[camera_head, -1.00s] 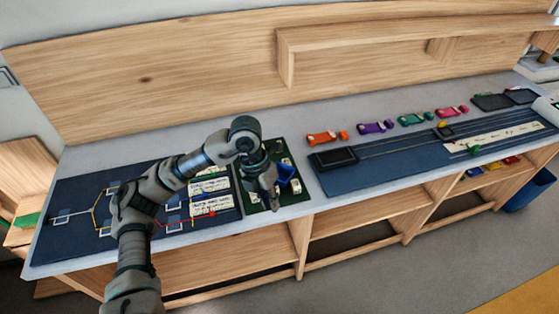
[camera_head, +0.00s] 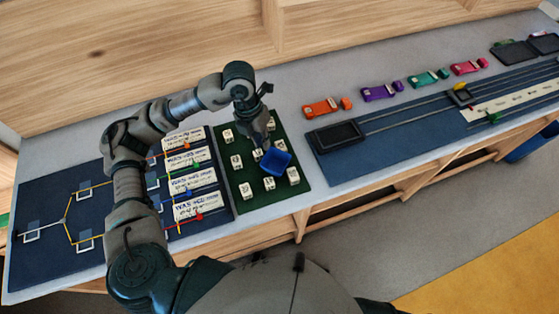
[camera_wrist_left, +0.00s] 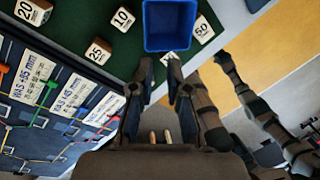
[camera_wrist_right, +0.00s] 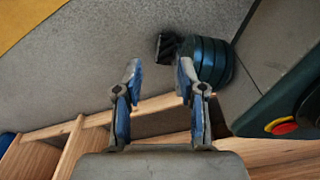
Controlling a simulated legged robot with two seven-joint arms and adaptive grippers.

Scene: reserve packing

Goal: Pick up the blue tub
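The blue tub (camera_head: 275,162) is over the right side of the green mat (camera_head: 241,199), among white numbered blocks. My left gripper (camera_head: 258,136) is just behind it, pointing down; its fingertips are hard to make out there. In the left wrist view the tub (camera_wrist_left: 171,25) shows its open top just beyond the fingertips of my left gripper (camera_wrist_left: 162,68). My right gripper (camera_wrist_right: 159,72) is open and empty, above the floor.
White numbered blocks (camera_head: 236,162) stand close around the tub. A blue board with white label cards (camera_head: 194,180) lies to the left. A blue track board (camera_head: 338,167) and several coloured toy trucks (camera_head: 321,108) are to the right. The grey tabletop is bare behind the mat.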

